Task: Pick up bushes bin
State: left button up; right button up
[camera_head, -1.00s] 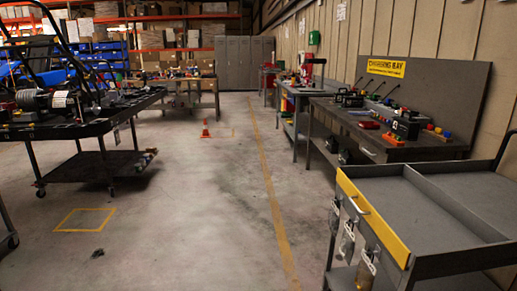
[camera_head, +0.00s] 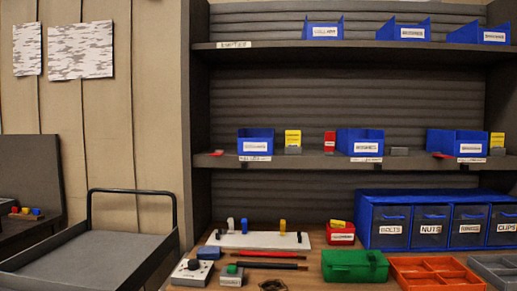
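Several open blue bins with white labels stand on a grey shelving unit. On the middle shelf there is a left bin (camera_head: 256,137), a centre bin (camera_head: 360,136) and a right bin (camera_head: 456,138). On the top shelf there is a left bin (camera_head: 323,25), a centre bin (camera_head: 405,26) and a right bin (camera_head: 479,30). Their labels are too blurred to read, so I cannot tell which is the bushes bin. Neither of my grippers is in view.
Below is a wooden bench with a blue drawer unit (camera_head: 415,197), a green box (camera_head: 354,265), an orange tray (camera_head: 435,273), a white board (camera_head: 262,240) and red and black rods. A grey cart (camera_head: 88,262) stands at left. Small yellow and red boxes sit beside the middle-shelf bins.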

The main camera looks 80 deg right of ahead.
aim_at(350, 142)
jog(key=z, duration=3.2)
